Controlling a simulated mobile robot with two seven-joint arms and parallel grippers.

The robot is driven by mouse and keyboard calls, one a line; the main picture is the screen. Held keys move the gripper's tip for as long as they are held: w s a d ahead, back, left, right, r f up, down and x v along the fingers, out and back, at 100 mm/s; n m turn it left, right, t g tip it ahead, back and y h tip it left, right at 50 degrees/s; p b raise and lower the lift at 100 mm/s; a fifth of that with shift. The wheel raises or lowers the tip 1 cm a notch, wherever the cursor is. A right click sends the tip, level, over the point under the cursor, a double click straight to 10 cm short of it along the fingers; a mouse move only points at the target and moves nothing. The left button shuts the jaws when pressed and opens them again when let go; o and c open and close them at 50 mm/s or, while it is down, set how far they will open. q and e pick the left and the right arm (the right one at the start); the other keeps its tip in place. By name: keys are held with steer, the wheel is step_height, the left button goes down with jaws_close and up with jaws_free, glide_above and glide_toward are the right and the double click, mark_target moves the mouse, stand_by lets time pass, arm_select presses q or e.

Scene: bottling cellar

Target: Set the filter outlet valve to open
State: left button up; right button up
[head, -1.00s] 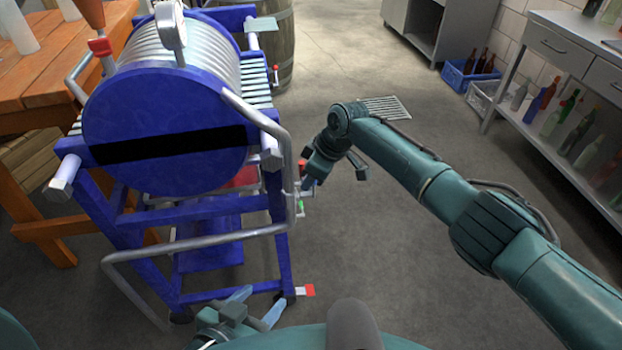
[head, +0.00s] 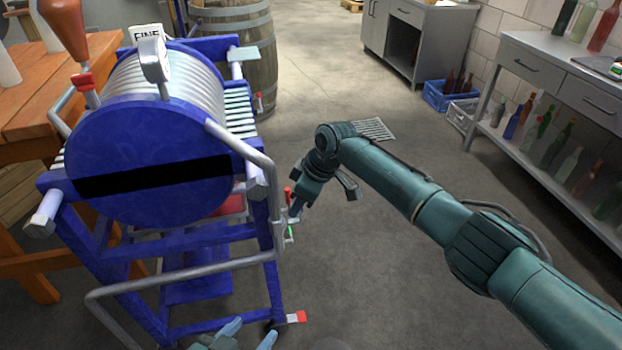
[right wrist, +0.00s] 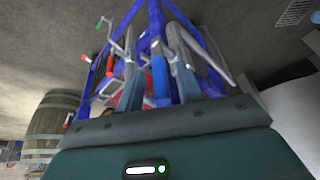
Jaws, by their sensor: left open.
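The blue plate filter (head: 150,165) stands at the left of the head view, with metal pipes on its front. I cannot tell for certain whether this is the outlet valve. My right gripper (head: 322,200) is open beside this lever, with one finger close to it; contact cannot be told. The right wrist view shows its fingers (right wrist: 158,88) apart before the blue frame. My left gripper (head: 248,334) is open and low, partly cut off by the bottom edge.
Another red-handled valve (head: 296,317) sits low at the filter's front right foot. A wooden table (head: 30,100) stands left, a barrel (head: 235,50) behind. A grey bench (head: 560,75) with bottles is at the right. The floor between is clear.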

steer(key=v, duration=1.1)
steer(key=shift+d, duration=0.1)
